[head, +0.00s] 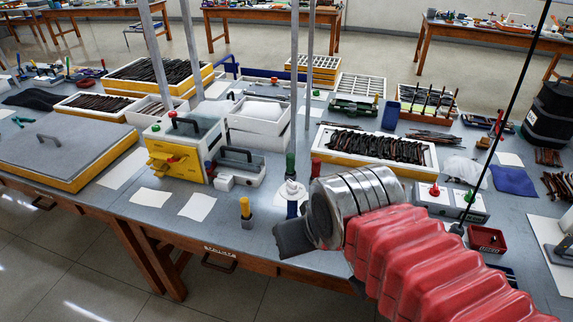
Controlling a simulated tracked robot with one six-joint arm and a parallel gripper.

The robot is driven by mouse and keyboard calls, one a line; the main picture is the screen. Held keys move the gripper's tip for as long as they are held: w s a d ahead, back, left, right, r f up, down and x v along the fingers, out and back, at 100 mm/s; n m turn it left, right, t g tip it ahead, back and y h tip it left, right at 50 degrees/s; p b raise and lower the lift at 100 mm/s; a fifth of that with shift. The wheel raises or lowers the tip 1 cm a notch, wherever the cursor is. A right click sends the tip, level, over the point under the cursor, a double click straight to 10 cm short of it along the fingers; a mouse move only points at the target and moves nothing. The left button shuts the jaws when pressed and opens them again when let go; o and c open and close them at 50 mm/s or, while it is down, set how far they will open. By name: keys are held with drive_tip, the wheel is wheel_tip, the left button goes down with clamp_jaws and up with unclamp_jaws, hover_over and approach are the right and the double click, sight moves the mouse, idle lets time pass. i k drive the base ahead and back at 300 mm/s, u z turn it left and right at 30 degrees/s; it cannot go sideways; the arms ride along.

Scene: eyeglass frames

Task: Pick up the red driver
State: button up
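An upright red handle (316,167), which looks like the red driver, stands on the bench just behind my wrist; its lower part is hidden by the arm. My gripper (291,238) is a dark shape at the end of my red-sleeved arm, near the bench's front edge. It is in front of and below the red handle, apart from it in the picture. Its fingers cannot be made out, and nothing is seen held. A green handle (291,165) stands left of the red one, above a white round base. A yellow-topped driver (245,208) stands in a small grey block farther left.
A yellow-fronted box (178,158) and white trays stand left of the handles. A long tray of dark frames (376,146) lies behind my wrist. Thin vertical posts (294,90) rise from the bench. A grey box with red and green knobs (450,204) stands right.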

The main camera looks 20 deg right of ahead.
sight(316, 162)
drive_tip(key=u, duration=0.5)
drive_tip(key=i, duration=1.05)
drive_tip(key=u, duration=0.4)
